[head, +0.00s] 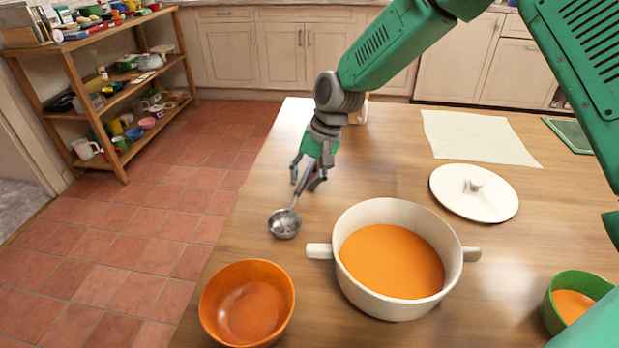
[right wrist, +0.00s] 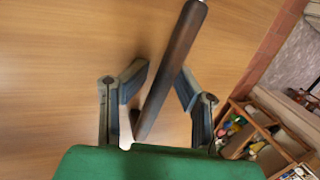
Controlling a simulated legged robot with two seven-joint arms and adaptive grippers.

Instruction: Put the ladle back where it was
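The metal ladle (head: 284,224) has a round silver bowl at its lower end and hangs or stands tilted left of the pot, over the table (head: 400,150); I cannot tell whether its bowl touches the wood. Its dark handle (right wrist: 168,70) runs up between the fingers of my right gripper (head: 308,180), which are drawn in around it. The fingers also show on both sides of the handle in the right wrist view (right wrist: 163,72). The cream pot (head: 346,281) holds orange soup, right of the ladle. My left gripper is not in view.
An orange bowl (head: 247,303) stands at the front left and a green bowl (head: 553,312) with soup at the right. A white lid (head: 474,190) and a pale cloth (head: 475,138) lie behind the pot. The table's left edge is close to the ladle. A shelf (head: 100,110) stands beyond.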

